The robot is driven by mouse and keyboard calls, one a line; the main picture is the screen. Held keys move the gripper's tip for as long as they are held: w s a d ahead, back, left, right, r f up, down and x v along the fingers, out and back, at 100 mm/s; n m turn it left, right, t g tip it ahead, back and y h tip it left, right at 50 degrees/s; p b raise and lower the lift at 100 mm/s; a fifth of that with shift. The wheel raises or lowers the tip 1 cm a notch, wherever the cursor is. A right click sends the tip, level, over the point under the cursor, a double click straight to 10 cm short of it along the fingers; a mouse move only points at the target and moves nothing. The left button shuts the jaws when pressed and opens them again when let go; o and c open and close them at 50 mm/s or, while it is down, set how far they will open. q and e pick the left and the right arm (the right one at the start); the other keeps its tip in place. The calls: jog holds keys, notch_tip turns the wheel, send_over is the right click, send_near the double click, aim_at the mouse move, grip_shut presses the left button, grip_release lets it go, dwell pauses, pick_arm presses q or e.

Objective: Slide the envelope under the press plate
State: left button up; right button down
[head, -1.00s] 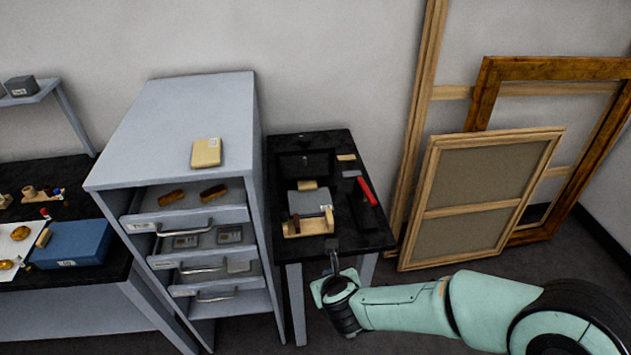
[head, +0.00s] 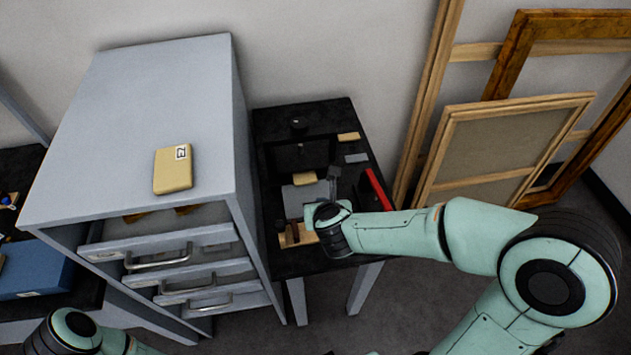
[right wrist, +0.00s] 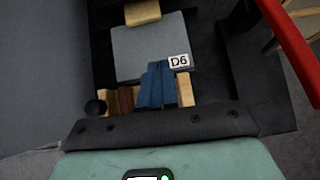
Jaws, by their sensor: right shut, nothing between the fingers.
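A flat grey piece (head: 312,195) lies on the dark table in front of a black press-like frame (head: 300,152); I cannot tell whether it is the press plate. A small tan piece (head: 304,179), possibly the envelope, lies at its far edge; both show in the right wrist view, as the tan piece (right wrist: 142,13) and the grey piece (right wrist: 150,45). My right gripper (head: 334,174) is shut and empty over the table. Its blue fingers (right wrist: 158,85) overlap the grey piece's near edge, beside a "D6" label. Contact is unclear. My left arm shows at bottom left, its fingers out of view.
A grey drawer cabinet (head: 130,110) stands close left of the table, with a labelled tan packet (head: 173,172) on top. A wooden piece (head: 290,238) lies at the table's near side. Frames (head: 500,150) lean against the wall.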

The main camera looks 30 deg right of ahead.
aim_at(314, 178)
jog(key=b+x, duration=0.1)
jog(key=x, duration=0.6)
jog(key=shift+w+d+f, duration=0.15)
jog(key=shift+f, duration=0.2)
jog(key=w, duration=0.1)
jog(key=w+d+p, duration=0.1)
jog(key=w, duration=0.1)
jog(key=shift+w+r, duration=0.15)
jog(key=shift+w, duration=0.05)
jog(key=shift+w+d+p, duration=0.1)
jog(key=shift+w+p, duration=0.2)
jog(key=shift+w, duration=0.25)
pick_arm(q)
jog(key=shift+w+r, duration=0.15)
jog(key=shift+r, duration=0.05)
pick_arm(e)
jog(key=shift+s, duration=0.15)
jog(key=shift+w+d, duration=0.15)
jog(key=shift+w, duration=0.4)
jog(key=shift+w+d, duration=0.2)
jog(key=shift+w, duration=0.35)
